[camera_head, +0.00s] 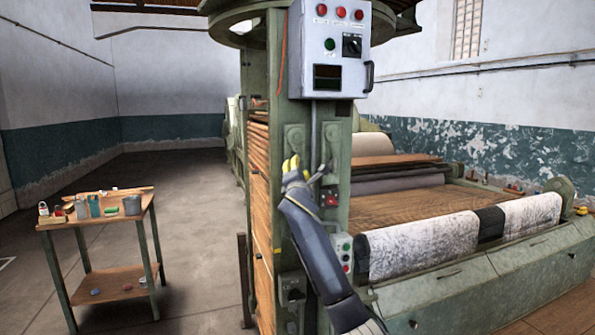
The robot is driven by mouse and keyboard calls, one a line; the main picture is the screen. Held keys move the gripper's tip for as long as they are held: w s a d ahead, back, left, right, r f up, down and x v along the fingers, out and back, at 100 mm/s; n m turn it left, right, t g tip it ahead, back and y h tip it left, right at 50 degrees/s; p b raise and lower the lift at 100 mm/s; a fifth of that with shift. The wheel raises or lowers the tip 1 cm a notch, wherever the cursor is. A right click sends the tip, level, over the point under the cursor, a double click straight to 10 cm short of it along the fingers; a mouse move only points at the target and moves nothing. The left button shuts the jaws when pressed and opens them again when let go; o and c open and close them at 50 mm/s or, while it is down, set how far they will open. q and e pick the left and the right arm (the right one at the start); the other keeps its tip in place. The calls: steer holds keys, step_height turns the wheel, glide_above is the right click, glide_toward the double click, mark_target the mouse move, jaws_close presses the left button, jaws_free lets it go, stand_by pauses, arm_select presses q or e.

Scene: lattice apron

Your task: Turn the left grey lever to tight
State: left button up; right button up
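Two grey-green lever plates sit side by side on the green machine post. The left grey lever (294,136) is on the left plate, and its lower part is hidden behind my gripper. The right lever (328,152) hangs down from the other plate and is uncovered. My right gripper (291,164), with yellow fingers, is at the lower end of the left plate; its arm rises from the lower right. I cannot tell whether the fingers touch or grip the lever. My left gripper is not in view.
A control box (327,45) with red lamps is above the levers. A small red part (331,200) and a button box (343,250) are below, right of my arm. A workbench (100,219) with small items stands left. A fabric-covered roller (425,245) extends right.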

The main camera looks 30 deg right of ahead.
steer(key=m+g, duration=0.1)
steer(key=m, duration=0.3)
steer(key=shift+r+m+g, duration=0.2)
steer(key=shift+m+g, duration=0.2)
steer(key=shift+d+m+g, duration=0.1)
steer(key=shift+m+g, duration=0.2)
steer(key=shift+m, duration=1)
steer(key=o, duration=1.3)
steer(key=shift+f, duration=0.1)
steer(key=shift+o, duration=0.2)
steer(key=shift+s, duration=0.1)
steer(key=v, duration=1.2)
steer(key=shift+r, duration=0.25)
